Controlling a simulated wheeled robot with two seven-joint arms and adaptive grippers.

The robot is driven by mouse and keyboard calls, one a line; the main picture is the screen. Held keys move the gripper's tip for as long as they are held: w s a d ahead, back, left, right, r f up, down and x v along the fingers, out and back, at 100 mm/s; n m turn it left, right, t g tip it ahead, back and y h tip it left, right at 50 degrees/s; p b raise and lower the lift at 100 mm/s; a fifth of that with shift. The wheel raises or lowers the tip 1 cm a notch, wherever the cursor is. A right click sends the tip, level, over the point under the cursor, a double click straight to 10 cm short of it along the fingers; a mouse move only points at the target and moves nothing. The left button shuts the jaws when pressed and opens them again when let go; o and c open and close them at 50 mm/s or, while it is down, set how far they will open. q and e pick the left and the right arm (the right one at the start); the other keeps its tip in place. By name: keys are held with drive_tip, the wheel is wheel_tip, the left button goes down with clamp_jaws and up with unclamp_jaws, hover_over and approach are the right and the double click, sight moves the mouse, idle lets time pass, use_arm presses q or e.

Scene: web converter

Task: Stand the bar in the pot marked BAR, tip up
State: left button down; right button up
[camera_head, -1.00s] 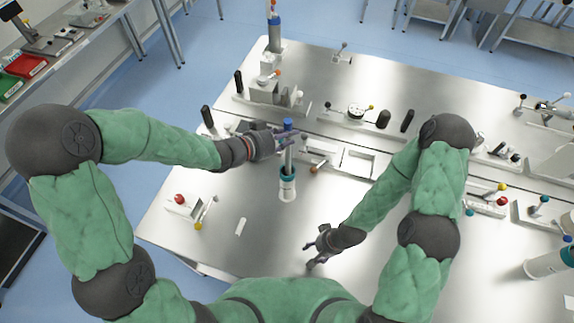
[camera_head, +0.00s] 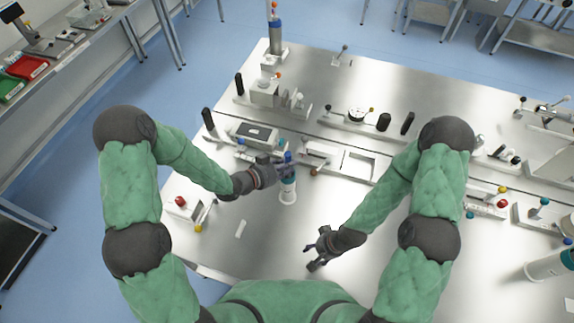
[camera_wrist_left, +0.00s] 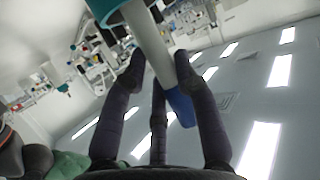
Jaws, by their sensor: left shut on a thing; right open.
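The bar is a grey rod with a blue tip (camera_head: 288,157); it also shows in the left wrist view (camera_wrist_left: 152,42). My left gripper (camera_head: 281,168) is shut on the bar, just above a white pot with a teal rim (camera_head: 288,194). The bar stands about upright, tip up. In the left wrist view the gripper's fingers (camera_wrist_left: 158,72) are on both sides of the bar, and it runs into the teal rim (camera_wrist_left: 108,10). Its lower end is hidden. No BAR mark is readable. My right gripper (camera_head: 318,250) is open and empty, low over the bench.
A second white and teal container (camera_head: 548,264) is at the far right. A row of fixtures with dark handles and a white tray (camera_head: 357,168) lies behind the pot. A red-knobbed fixture (camera_head: 182,207) and a small white strip (camera_head: 240,229) are at left. The front middle of the bench (camera_head: 285,240) is clear.

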use_arm(q)
drive_tip(key=shift+f, duration=0.1)
drive_tip(key=c, duration=1)
unclamp_jaws()
drive_tip(key=shift+o, duration=0.2)
